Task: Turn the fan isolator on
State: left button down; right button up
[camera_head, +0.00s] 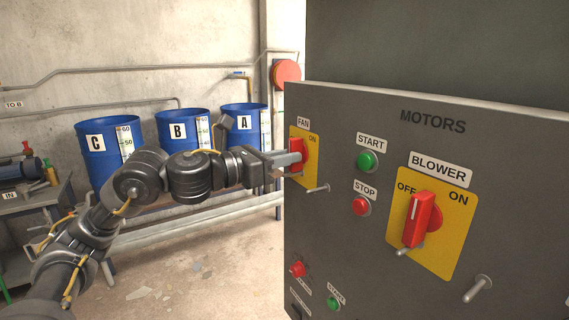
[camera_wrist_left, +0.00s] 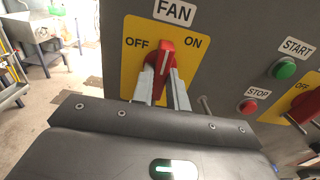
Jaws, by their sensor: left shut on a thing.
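The red fan isolator handle (camera_head: 297,152) sits on a yellow plate (camera_head: 310,170) under the FAN label on the grey motors panel. My left gripper (camera_head: 290,160) reaches it from the left and is shut on it. In the left wrist view the handle (camera_wrist_left: 161,65) stands between the two fingers of the gripper (camera_wrist_left: 162,88). Its upper end leans slightly right of upright, between the OFF and ON marks. The lower part of the handle is partly hidden by the fingers. My right gripper is not in view.
The blower isolator (camera_head: 420,218) has a red handle on its own yellow plate. A green start button (camera_head: 367,160) and red stop button (camera_head: 361,206) lie between the isolators. Metal pegs (camera_head: 477,288) stick out of the panel. Blue drums (camera_head: 183,130) stand behind my left arm.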

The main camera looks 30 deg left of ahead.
pick_arm(q)
jog(key=shift+f, duration=0.1)
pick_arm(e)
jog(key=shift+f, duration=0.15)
pick_arm(q)
jog(key=c, duration=1.6)
grip_release()
jog(key=shift+c, duration=0.2)
jog(key=b+v, duration=0.4)
jog(key=v, duration=0.6)
jog(key=shift+s+a+b, duration=0.25)
jog(key=shift+b, duration=0.1)
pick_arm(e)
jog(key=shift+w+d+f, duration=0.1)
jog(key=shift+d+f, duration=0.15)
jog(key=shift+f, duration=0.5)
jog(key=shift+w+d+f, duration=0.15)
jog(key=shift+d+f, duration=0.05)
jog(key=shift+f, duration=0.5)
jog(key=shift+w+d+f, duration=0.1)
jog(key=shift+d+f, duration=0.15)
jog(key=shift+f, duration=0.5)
